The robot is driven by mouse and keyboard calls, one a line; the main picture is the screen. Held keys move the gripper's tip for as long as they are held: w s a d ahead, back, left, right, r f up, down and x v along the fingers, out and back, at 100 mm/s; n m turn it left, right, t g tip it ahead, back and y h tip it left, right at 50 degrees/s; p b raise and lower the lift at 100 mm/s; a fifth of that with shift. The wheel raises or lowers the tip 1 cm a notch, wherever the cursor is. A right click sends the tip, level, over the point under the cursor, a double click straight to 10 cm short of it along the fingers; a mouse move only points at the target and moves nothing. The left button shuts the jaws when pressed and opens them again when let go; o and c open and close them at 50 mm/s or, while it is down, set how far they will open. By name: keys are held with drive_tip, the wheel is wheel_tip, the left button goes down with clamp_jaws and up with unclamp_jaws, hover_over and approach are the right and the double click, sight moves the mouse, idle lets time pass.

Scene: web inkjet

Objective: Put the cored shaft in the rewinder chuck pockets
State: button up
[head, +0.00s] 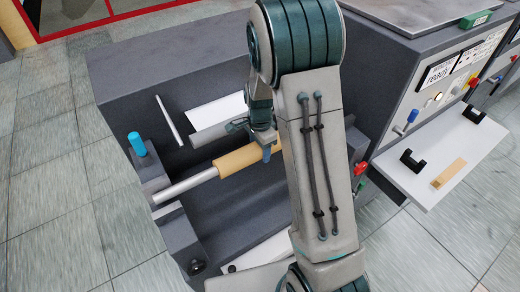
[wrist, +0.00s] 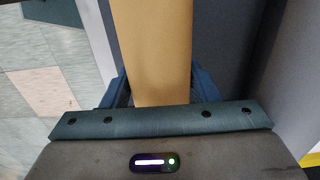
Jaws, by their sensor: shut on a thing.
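The cored shaft is a silver shaft (head: 187,186) with a tan core (head: 236,160) around it, in front of the dark grey rewinder (head: 125,90). My gripper (head: 266,148) is shut on the tan core, and in the wrist view the core (wrist: 152,50) runs between its blue fingers. The shaft's left end is at the left side frame (head: 148,172), below a blue-topped post (head: 137,144). I cannot tell whether that end is seated in a pocket or just above it. The right end and right chuck pocket are hidden behind my arm.
A grey roller (head: 208,135) and white web (head: 215,110) lie behind the core. A thin white bar (head: 168,120) is at the left. A white shelf (head: 450,150) at the right holds black cradles (head: 411,160) and a tan block (head: 449,173). Tiled floor is clear at the left.

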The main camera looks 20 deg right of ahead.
drive_tip(key=shift+f, duration=0.6)
drive_tip(key=shift+f, duration=0.15)
drive_tip(key=o, duration=1.6)
